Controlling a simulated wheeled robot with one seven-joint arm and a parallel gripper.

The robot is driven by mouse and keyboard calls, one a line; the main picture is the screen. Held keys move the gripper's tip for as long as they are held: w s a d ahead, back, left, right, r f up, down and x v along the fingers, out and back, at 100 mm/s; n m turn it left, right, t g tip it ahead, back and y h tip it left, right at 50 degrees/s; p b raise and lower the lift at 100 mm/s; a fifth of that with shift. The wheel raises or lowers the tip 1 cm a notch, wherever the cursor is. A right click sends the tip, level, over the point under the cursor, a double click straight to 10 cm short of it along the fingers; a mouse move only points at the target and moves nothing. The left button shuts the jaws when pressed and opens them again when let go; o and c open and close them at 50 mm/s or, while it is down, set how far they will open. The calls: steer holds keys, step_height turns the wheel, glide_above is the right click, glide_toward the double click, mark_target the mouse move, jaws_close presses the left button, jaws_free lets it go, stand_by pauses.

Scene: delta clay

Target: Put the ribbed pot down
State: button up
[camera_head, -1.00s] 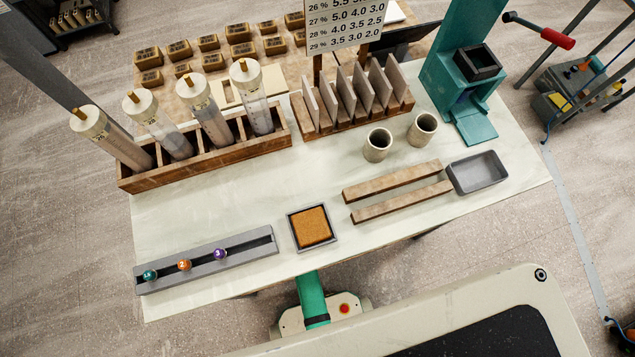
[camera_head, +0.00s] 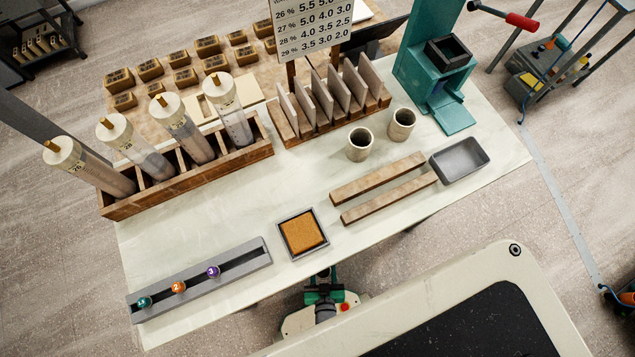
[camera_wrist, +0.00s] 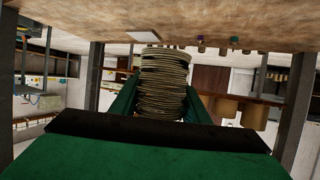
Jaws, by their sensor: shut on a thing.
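The ribbed pot (camera_wrist: 165,82) is in the middle of the wrist view, a round, tan-brown body with stacked dark ridges. My gripper (camera_wrist: 160,104) is shut on it, with one green finger at each side. The pot stands out beyond the dark edge of the green palm. In the head view the pot and fingertips cannot be made out. Only a green and dark part of my arm shows there, below the table's front edge.
The pale table (camera_head: 235,215) has bare room in its middle. On it are a brown pad in a grey tray (camera_head: 322,248), a grey ball rail (camera_head: 238,263), two wooden bars (camera_head: 378,178), two grey cups (camera_head: 359,146), a grey dish (camera_head: 484,163), a tube rack (camera_head: 190,180) and a teal stand (camera_head: 410,75).

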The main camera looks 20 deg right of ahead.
steer(key=w+d+f, duration=0.1)
steer(key=w+f, duration=0.2)
steer(key=w, duration=0.1)
steer(key=w+d+f, duration=0.1)
steer(key=w+f, duration=0.2)
steer(key=w, duration=0.1)
steer(key=w+d+f, duration=0.1)
steer(key=w+f, duration=0.2)
steer(key=w, duration=0.1)
steer(key=shift+w, duration=0.3)
steer(key=shift+f, duration=1.75)
steer(key=shift+w+f, duration=0.1)
steer(key=shift+f, duration=0.05)
steer(key=o, duration=1)
steer(key=shift+o, duration=0.4)
steer(key=v, duration=1.2)
